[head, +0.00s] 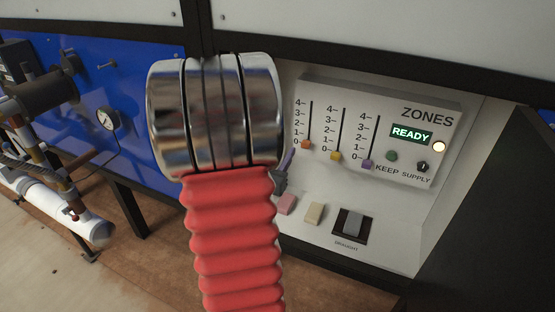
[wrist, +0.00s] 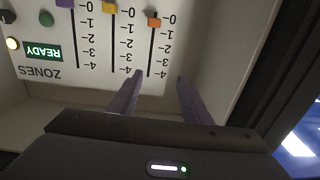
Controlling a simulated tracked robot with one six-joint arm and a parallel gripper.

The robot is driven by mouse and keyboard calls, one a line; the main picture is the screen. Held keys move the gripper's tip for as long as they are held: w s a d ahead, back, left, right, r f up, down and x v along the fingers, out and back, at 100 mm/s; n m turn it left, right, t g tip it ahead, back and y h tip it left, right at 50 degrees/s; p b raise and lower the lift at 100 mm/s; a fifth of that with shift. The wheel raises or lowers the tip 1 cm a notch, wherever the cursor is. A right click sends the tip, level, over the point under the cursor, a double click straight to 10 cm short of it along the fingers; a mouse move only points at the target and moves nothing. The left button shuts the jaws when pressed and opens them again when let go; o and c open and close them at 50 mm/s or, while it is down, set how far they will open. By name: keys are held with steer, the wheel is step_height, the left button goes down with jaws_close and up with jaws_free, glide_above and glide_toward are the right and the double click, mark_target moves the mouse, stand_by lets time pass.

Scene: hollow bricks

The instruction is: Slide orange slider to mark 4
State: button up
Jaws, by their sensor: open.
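The orange slider (head: 306,144) sits at the 0 end of the leftmost slot on the white ZONES panel (head: 383,112) in the head view. In the wrist view the panel is upside down, and the orange slider (wrist: 154,21) is near the top, with mark 4 at the lower end of its slot. My gripper (wrist: 158,80) is open and empty, with its two purple-grey fingers apart. In the image they lie below the orange slider, near the 4 end of the slot. In the head view my red arm hides most of the gripper.
A yellow slider (head: 336,156) and a purple slider (head: 367,164) sit at 0 in neighbouring slots. A lit READY display (head: 411,135), a green button (head: 392,156) and a black knob (head: 423,166) are to the right. Pink (head: 286,203) and cream (head: 314,213) blocks and a DRAUGHT switch (head: 353,223) are below.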

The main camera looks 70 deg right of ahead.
steer(key=shift+r, duration=0.1)
stand_by(0.3)
steer(key=w+a+r+n+t+y, duration=0.1)
steer(key=w+a+n+t+y, duration=0.25)
steer(key=w+a, duration=0.45)
steer(key=w+a+r+n+t+y, duration=0.1)
steer(key=w+a+n+t+y, duration=0.3)
steer(key=w, duration=0.8)
steer(key=w+a+r+n+t+y, duration=0.1)
steer(key=w+a+n+t+y, duration=0.45)
steer(key=a, duration=0.85)
steer(key=s+a+n+g+y, duration=0.1)
steer(key=a+n+g+y, duration=0.2)
steer(key=a, duration=1.6)
steer(key=s+a+r+n+g+y, duration=0.1)
steer(key=s+a+n+g+y, duration=0.1)
steer(key=s+a, duration=0.5)
steer(key=s+g, duration=0.1)
steer(key=s, duration=0.3)
steer(key=shift+s+a+n, duration=0.3)
steer(key=shift+a+n, duration=0.1)
